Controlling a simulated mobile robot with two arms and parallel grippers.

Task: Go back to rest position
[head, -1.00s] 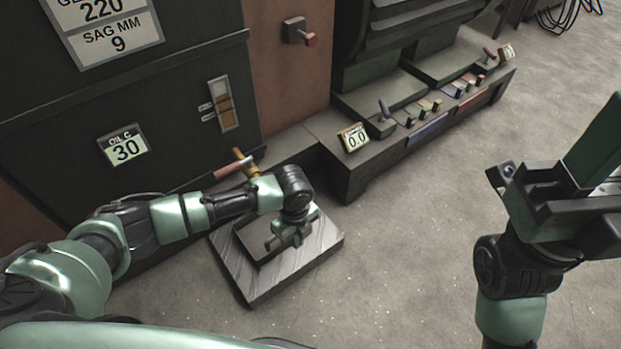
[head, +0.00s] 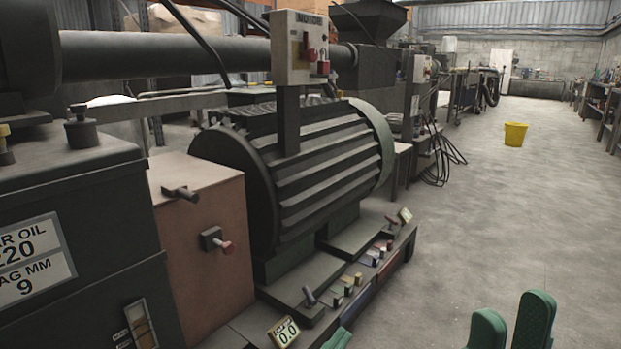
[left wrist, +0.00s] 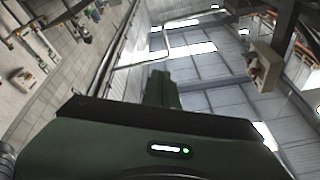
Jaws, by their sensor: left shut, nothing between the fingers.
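My left gripper (head: 338,339) shows only as a small green tip at the bottom edge of the head view, in front of the machine's base. In the left wrist view its green fingers (left wrist: 161,89) are together, with nothing between them, and point up toward the roof. My right gripper (head: 511,328) shows as two green fingers standing upright at the bottom right of the head view. There is a clear gap between them and nothing in it. Both arms are otherwise out of the head view.
A large ribbed motor (head: 300,165) and a dark gearbox cabinet (head: 75,230) fill the left side. A yellow bucket (head: 515,134) stands on open concrete floor (head: 480,220) at the right.

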